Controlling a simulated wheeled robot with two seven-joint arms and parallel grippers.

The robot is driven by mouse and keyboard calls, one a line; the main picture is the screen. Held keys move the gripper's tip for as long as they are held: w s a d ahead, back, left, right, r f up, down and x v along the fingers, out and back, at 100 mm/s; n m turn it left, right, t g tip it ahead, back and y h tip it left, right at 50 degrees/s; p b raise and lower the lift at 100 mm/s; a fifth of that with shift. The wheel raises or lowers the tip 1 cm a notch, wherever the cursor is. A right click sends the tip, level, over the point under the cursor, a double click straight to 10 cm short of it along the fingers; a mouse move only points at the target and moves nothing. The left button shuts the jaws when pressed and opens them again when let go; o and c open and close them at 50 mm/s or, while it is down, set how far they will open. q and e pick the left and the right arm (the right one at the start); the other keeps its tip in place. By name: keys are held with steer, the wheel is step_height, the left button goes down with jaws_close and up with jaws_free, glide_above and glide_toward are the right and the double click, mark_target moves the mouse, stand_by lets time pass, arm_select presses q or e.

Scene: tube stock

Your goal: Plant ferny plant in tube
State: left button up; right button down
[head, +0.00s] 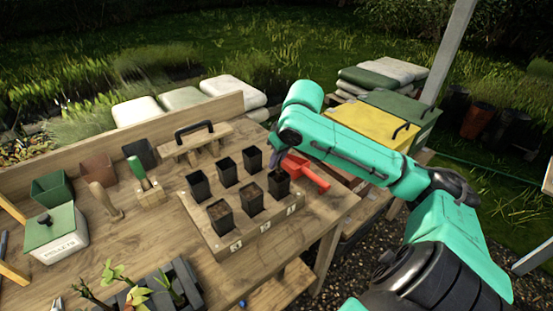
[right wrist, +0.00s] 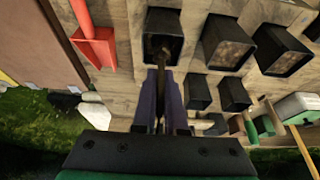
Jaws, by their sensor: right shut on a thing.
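Dark square tubes stand in two rows in a wooden rack (head: 262,233) with numbered labels on its front. The three front tubes hold brown soil. My right gripper (head: 275,160) is over the front-right tube (head: 279,187), above label 1. In the right wrist view, the gripper (right wrist: 161,75) is shut on a thin brown thing (right wrist: 163,50) whose far end reaches into the mouth of that tube (right wrist: 163,20). I cannot tell whether this is the ferny plant; no fronds show on it. Leafy seedlings (head: 112,274) stand at a dark tray (head: 188,275) at the bottom left. My left gripper is out of view.
A red scoop (head: 306,172) lies just right of the rack, near the gripper. A wooden carrier with a black handle (head: 194,128) stands behind. A brush (head: 138,168), a wooden-handled tool (head: 103,198) and a green-lidded box (head: 55,232) are at left. The bench's right edge is close.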

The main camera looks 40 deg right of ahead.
steer(key=shift+f, duration=0.4)
steer(key=shift+f+b, duration=0.4)
steer(key=shift+f, duration=0.1)
steer(key=c, duration=0.9)
jaws_free()
steer(key=c, duration=0.4)
steer(key=shift+r, duration=0.1)
steer(key=shift+c, duration=0.2)
step_height(320, 180, up, 9)
steer(key=p, duration=1.1)
